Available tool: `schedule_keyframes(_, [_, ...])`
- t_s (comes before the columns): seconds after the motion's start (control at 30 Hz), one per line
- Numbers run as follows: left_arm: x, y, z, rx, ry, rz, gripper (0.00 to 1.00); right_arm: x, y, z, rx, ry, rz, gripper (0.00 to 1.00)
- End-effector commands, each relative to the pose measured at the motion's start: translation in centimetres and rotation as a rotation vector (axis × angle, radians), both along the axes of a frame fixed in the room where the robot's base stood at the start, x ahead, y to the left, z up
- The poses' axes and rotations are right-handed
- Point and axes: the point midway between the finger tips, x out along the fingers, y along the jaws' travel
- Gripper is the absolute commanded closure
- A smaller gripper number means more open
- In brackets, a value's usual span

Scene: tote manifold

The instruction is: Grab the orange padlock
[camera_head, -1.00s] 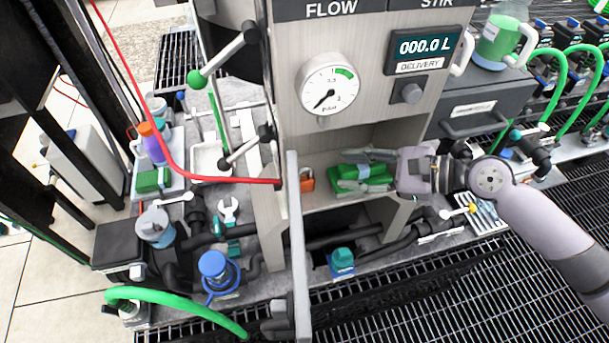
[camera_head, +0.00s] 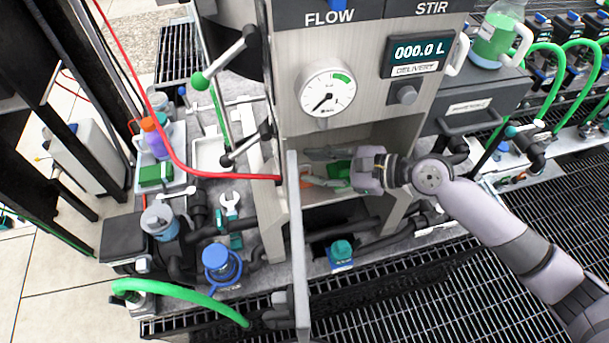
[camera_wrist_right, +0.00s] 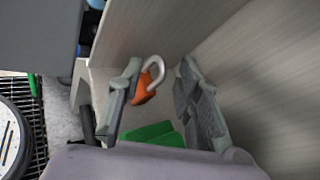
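The orange padlock (camera_wrist_right: 144,92) is in the cubby under the gauge, its pale shackle visible in the right wrist view. It shows between the fingertips of my right gripper (camera_wrist_right: 160,95), closer to the left finger, which partly covers it. The fingers are spread, and I cannot tell whether one touches it. In the head view my right gripper (camera_head: 322,168) reaches into the cubby from the right, and only a bit of the padlock (camera_head: 305,171) shows.
A green item (camera_head: 338,170) lies in the cubby beside the padlock, below my fingers; it also shows in the wrist view (camera_wrist_right: 155,133). An open door panel (camera_head: 297,240) stands at the cubby's left edge. The cubby's walls are close around my gripper.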

Motion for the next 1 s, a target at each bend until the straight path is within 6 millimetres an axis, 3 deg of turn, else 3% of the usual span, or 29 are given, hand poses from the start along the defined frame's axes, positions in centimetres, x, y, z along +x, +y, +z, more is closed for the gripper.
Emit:
schedule_keyframes(0.43, [0.01, 0.01, 0.0, 0.0, 0.0, 0.0, 0.69, -0.03, -0.03, 0.0, 0.0, 0.0, 0.001, 1.0])
schedule_keyframes(1.0, [0.01, 0.0, 0.0, 0.0, 0.0, 0.0, 0.69, -0.05, -0.01, -0.02, 0.0, 0.001, 0.001, 1.0])
